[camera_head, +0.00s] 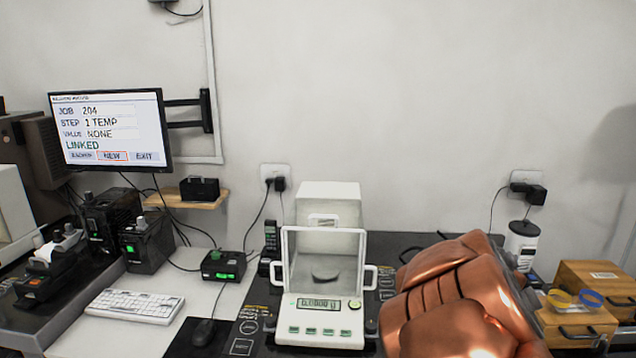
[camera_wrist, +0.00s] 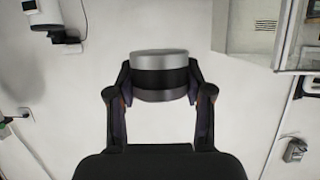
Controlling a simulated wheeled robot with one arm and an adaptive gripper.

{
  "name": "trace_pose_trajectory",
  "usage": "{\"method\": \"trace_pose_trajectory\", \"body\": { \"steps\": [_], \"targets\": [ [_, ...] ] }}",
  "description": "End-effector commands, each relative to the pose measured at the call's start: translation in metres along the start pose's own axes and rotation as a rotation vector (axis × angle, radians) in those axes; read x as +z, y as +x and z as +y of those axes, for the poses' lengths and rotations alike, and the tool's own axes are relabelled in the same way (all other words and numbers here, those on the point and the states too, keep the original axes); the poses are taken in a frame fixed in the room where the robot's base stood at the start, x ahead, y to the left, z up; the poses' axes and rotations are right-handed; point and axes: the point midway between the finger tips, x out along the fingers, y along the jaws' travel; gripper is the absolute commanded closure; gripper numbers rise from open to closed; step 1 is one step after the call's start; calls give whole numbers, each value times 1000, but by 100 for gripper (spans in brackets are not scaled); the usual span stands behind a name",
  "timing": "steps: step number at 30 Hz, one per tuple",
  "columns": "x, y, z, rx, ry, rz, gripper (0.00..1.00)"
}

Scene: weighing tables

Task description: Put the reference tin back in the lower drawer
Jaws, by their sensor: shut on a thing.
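A round tin (camera_wrist: 160,78) with a silver top and a dark band shows in the wrist view, upright in the picture. I take it to be the reference tin. My gripper (camera_wrist: 160,92) is shut on it, with one finger at each side. Behind the tin is a pale, plain surface. In the head view my copper-coloured arm fills the lower right and the tin does not show. A wooden drawer unit (camera_head: 580,325) with a dark handle stands at the right edge, partly cut off. Which drawer is the lower one I cannot tell.
A balance (camera_head: 322,322) reading 0.0000 g stands in the middle. A white-and-black container (camera_head: 522,240) stands behind my arm. A monitor (camera_head: 110,130), keyboard (camera_head: 135,306) and mouse (camera_head: 204,332) are at left.

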Motion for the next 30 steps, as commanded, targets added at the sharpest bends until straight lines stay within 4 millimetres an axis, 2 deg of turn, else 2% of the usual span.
{"method": "trace_pose_trajectory", "body": {
  "steps": [1, 15, 24, 28, 30],
  "targets": [
    [0, 1, -12, 6, 3, 0, 90],
    [15, -7, -86, 127, 49, 2, 90],
    [27, -11, -102, 154, 62, 0, 90],
    [40, 0, -104, 124, 51, -10, 90],
    [53, 10, -104, 99, 38, -21, 90]
  ]
}}
